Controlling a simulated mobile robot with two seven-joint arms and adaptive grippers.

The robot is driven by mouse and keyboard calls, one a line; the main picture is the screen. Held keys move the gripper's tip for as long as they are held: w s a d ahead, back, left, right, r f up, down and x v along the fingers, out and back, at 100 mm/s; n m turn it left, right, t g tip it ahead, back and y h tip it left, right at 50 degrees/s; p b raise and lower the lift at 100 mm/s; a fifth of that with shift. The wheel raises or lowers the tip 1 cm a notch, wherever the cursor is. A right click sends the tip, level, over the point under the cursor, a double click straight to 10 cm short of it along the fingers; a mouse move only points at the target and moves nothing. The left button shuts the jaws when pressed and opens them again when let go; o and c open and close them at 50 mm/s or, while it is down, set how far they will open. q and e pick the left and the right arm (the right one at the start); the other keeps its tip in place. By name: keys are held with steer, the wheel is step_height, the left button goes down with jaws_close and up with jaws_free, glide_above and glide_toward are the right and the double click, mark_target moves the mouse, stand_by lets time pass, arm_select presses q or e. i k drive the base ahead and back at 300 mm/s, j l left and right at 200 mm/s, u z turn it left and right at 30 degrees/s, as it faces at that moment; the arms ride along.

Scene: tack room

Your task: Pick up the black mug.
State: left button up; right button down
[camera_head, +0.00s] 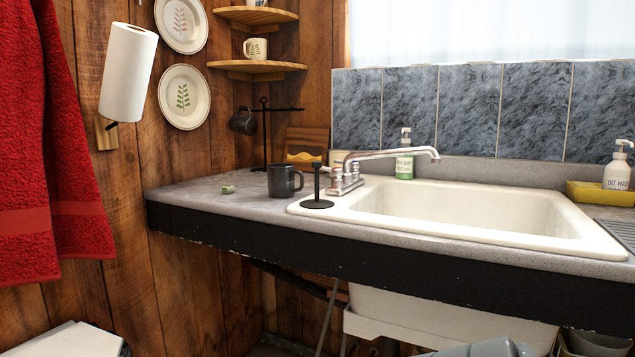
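A black mug (281,181) stands upright on the grey counter (225,199), left of the sink, with its handle toward the right. A second dark mug (243,121) hangs on a black rack (264,148) behind it to the left. Neither of my grippers can be made out in the head view, and nothing touches the mug on the counter.
A thin black stand with a round base (317,203) is close to the mug's right. The faucet (347,181) and white sink (462,222) lie further right. A red towel (45,150) hangs at far left.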

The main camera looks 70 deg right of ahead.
mark_target(280, 177)
steer(key=z, duration=1.95)
